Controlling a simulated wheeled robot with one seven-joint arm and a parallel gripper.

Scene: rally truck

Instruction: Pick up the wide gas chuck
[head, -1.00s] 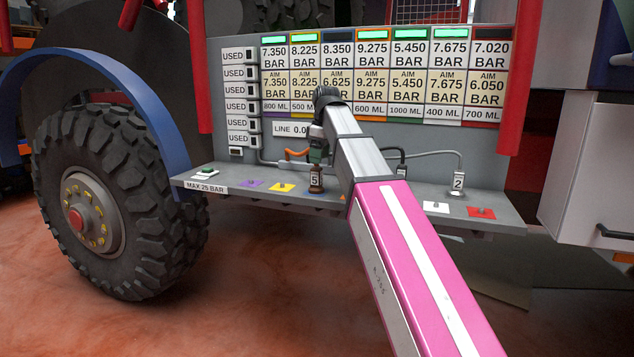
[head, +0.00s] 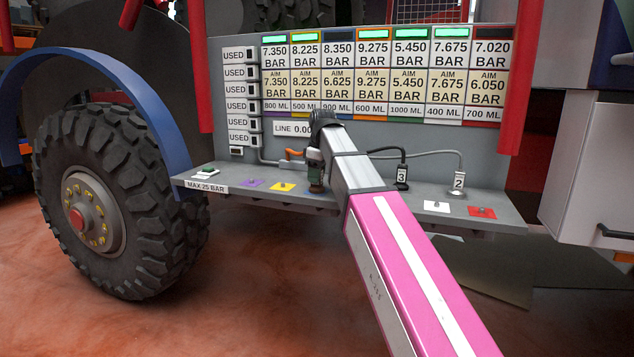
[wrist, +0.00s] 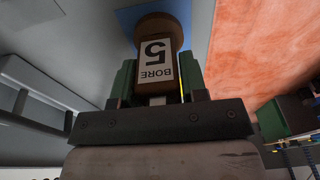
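The wide gas chuck (wrist: 155,50) is a brown cylinder with a white label reading "BORE 5". It stands upright on a blue patch (wrist: 185,10) of the shelf in the wrist view. In the head view only its lower part (head: 316,187) shows under my gripper. My gripper (head: 316,160) has come down over it from above. In the wrist view its green fingers (wrist: 158,80) stand on either side of the chuck. A thin yellow sliver shows between the chuck and the right finger, so the fingers look open around it. The left finger's contact is unclear.
The grey shelf (head: 350,206) carries purple, yellow (head: 283,188), white and red (head: 481,212) patches. Chucks labelled 3 (head: 402,178) and 2 (head: 458,184) stand to the right with hoses. The gauge panel (head: 385,80) rises behind; a large tyre (head: 130,200) is left.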

